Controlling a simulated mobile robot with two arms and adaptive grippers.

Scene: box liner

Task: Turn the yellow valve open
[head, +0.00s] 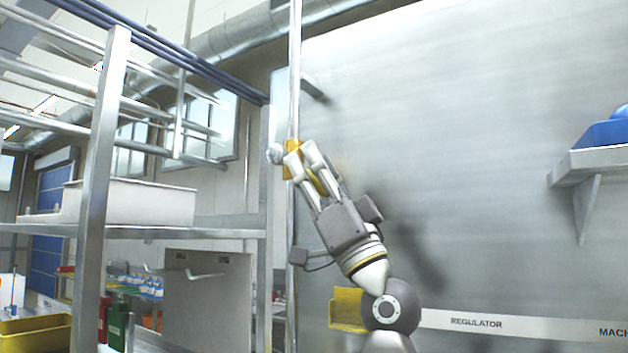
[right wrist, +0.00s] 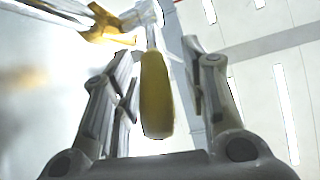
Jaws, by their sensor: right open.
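The yellow valve (head: 291,147) sits on a vertical pale pipe (head: 294,75) at the left edge of the big metal panel. My right gripper (head: 305,155) reaches up to it from below right and partly hides it. In the right wrist view, the valve's yellow handle (right wrist: 156,95) lies lengthwise between the two fingers of my right gripper (right wrist: 160,58). The fingers are open, with a gap on each side of the handle. The yellow valve body (right wrist: 103,27) and a white fitting show at the top. My left gripper is not in view.
A metal shelf rack (head: 150,232) with a white bin (head: 130,202) stands at left. A wall shelf (head: 595,160) with a blue bin (head: 603,133) is at far right. A yellow box (head: 346,308) sits beside my right arm. The panel (head: 470,150) is mostly bare.

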